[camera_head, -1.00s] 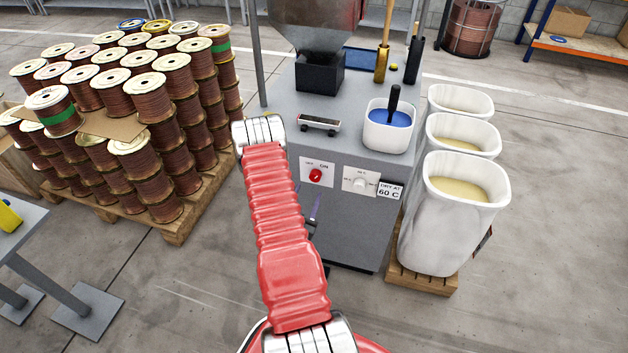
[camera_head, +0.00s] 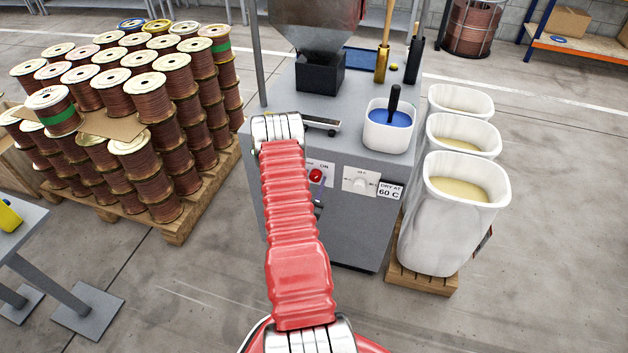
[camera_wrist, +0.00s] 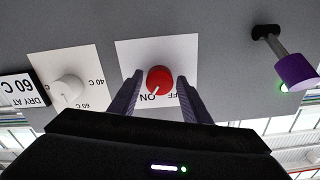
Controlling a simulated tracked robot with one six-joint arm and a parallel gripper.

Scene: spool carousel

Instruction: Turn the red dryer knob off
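The red dryer knob (camera_wrist: 160,79) sits on a white plate marked ON and OFF, on the front of a grey cabinet. Its white pointer mark lies toward ON in the upside-down wrist view. In the head view the knob (camera_head: 316,175) shows just right of my red arm. My gripper (camera_wrist: 160,84) is open, with one finger on each side of the knob and a gap visible on both sides. I cannot tell how far the fingertips are from the panel. In the head view my gripper is mostly hidden behind my arm.
A white temperature dial (camera_wrist: 68,90) and a "DRY AT 60 C" label (camera_head: 390,190) are beside the knob. A purple-ended lever (camera_wrist: 293,70) sticks out on the other side. White bins (camera_head: 450,220) stand right of the cabinet (camera_head: 350,240), and stacked spools (camera_head: 150,170) stand left.

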